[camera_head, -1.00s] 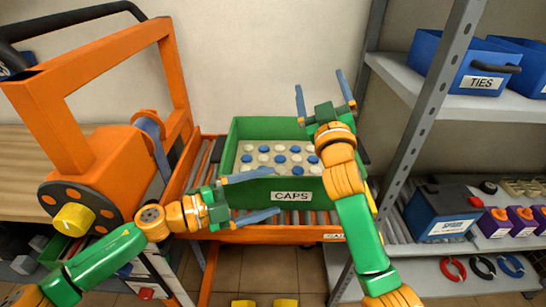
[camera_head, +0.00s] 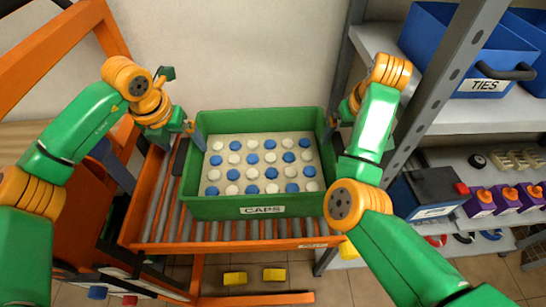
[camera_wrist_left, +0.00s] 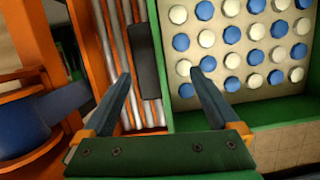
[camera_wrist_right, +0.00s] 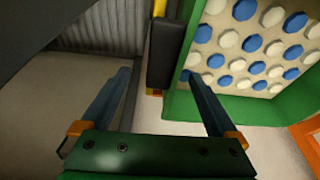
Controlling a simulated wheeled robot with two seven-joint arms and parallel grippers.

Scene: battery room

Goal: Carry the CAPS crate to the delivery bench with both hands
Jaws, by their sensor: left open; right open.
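The green CAPS crate (camera_head: 215,208) sits on the roller top of the orange cart, filled with rows of white and blue caps. My left gripper (camera_head: 188,132) is open at its left wall. In the left wrist view, the crate's dark side handle (camera_wrist_left: 145,75) shows between the spread fingers, with one finger over the wall side. My right gripper (camera_head: 334,122) is open at the right wall, partly hidden by its arm. In the right wrist view, the other dark handle (camera_wrist_right: 165,50) lies between the open fingers. I cannot tell whether any finger touches. The delivery bench is not identifiable.
The roller cart (camera_head: 165,247) has an orange frame at the left. Grey shelving at the right holds a blue TIES bin (camera_head: 485,65), a dark blue battery (camera_head: 425,195) and purple items, close to my right arm. Two yellow blocks (camera_head: 235,278) show low at the front.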

